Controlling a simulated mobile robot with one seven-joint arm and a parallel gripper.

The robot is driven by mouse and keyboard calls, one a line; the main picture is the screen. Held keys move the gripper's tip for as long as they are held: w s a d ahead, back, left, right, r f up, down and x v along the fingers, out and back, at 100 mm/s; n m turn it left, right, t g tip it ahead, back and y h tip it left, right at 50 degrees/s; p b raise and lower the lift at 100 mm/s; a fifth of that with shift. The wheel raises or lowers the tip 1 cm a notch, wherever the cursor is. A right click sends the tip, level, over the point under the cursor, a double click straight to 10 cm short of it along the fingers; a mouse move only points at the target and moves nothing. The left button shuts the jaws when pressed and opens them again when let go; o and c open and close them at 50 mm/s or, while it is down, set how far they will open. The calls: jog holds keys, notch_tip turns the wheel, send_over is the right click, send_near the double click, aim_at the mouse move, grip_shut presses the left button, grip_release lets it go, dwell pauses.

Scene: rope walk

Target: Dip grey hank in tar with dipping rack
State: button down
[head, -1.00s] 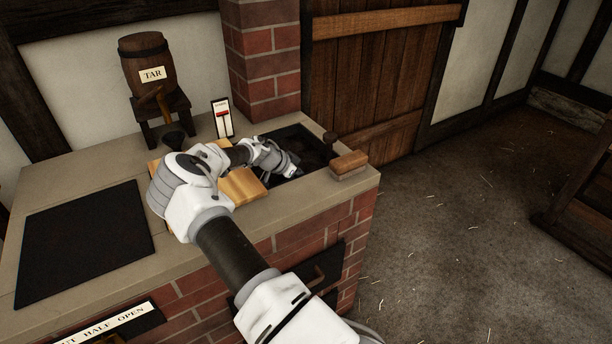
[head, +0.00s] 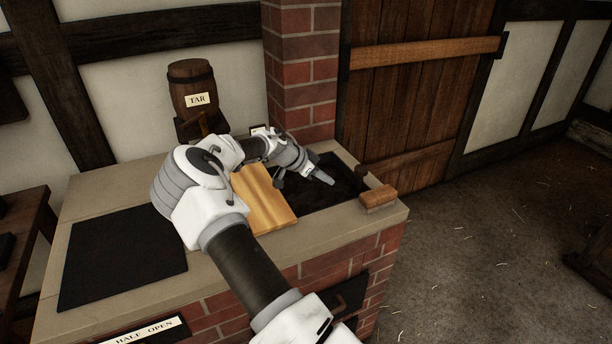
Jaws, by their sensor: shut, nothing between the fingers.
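The tar barrel (head: 192,88), labelled TAR, stands on a dark stand at the back of the brick stove. A dark, sunken tar opening (head: 345,180) is in the right part of the stove top. My gripper (head: 324,178) is shut and empty over this opening, its fingers pointing right and down. I cannot tell its height above the tar. I cannot make out a grey hank or a dipping rack; my arm covers part of the stove top.
A light wooden board (head: 264,205) lies left of the opening. A wooden block (head: 378,198) sits at the stove's right corner, near a dark knob (head: 362,172). A black plate (head: 120,255) covers the left side. A brick pillar (head: 300,70) rises behind; floor at right is clear.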

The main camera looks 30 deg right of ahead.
jog(key=s+a+r+n+t+y+p, duration=0.1)
jog(key=s+a+r+n+y, duration=0.3)
jog(key=s+a+r, duration=0.6)
jog(key=shift+a+r+n+y, duration=0.3)
jog(key=shift+a+r+y, duration=0.5)
jog(key=shift+a+y, duration=0.45)
jog(key=shift+s+d, duration=0.1)
dwell(4.9)
